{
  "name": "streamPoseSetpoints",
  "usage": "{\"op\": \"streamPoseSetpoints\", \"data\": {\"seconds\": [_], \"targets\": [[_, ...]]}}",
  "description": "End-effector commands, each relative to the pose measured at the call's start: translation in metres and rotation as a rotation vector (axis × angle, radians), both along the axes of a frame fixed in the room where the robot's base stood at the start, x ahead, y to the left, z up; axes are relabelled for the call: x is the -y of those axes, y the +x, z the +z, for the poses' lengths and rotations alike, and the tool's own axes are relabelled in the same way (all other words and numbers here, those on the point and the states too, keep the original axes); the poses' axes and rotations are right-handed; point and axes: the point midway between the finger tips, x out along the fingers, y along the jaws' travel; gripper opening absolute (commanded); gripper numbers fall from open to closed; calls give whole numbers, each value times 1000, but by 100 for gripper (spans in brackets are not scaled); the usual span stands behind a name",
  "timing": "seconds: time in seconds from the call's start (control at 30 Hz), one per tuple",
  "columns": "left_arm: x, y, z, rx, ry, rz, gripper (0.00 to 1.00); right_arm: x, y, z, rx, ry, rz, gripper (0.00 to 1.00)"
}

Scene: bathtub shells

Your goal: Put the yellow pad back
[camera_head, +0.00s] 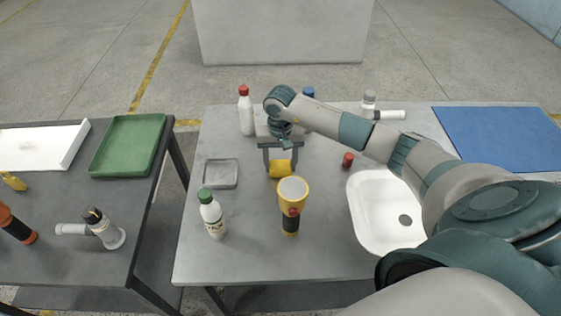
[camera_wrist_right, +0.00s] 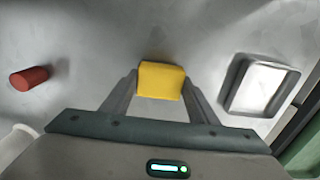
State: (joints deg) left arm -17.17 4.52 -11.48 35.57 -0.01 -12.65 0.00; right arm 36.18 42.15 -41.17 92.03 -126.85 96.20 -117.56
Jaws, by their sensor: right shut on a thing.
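The yellow pad (camera_head: 280,168) is a small block between the fingers of my right gripper (camera_head: 280,164). The right wrist view also shows the yellow pad (camera_wrist_right: 161,80) between the two fingertips of the right gripper (camera_wrist_right: 160,86), which is shut on it. A small grey square tray (camera_head: 221,173) lies on the table to the left of the pad; it looks empty. The right wrist view shows this tray (camera_wrist_right: 262,87) to the right of the pad. Whether the pad touches the table is hard to tell. My left gripper is not in view.
A yellow flashlight (camera_head: 292,200) stands just in front of the pad. A green-capped bottle (camera_head: 212,215) stands before the tray, a red-capped bottle (camera_head: 246,112) behind it. A red cylinder (camera_head: 348,159) and white basin (camera_head: 372,220) are to the right. A green tray (camera_head: 128,143) is on the left table.

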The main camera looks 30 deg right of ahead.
Motion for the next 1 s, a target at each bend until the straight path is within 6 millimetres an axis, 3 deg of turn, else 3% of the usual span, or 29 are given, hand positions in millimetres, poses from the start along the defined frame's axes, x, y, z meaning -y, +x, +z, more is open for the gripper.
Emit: {"op": "streamPoseSetpoints", "data": {"seconds": [0.5, 0.53, 0.6, 1.0], "targets": [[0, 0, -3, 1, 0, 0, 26, 0, 0, -9, 2, -1, 0, 36], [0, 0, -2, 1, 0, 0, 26, 0, 0, -7, 2, 0, 0, 61], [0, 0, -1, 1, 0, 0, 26, 0, 0, -7, 1, -1, 0, 73], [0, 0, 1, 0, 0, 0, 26, 0, 0, -5, 1, -1, 0, 73]]}}
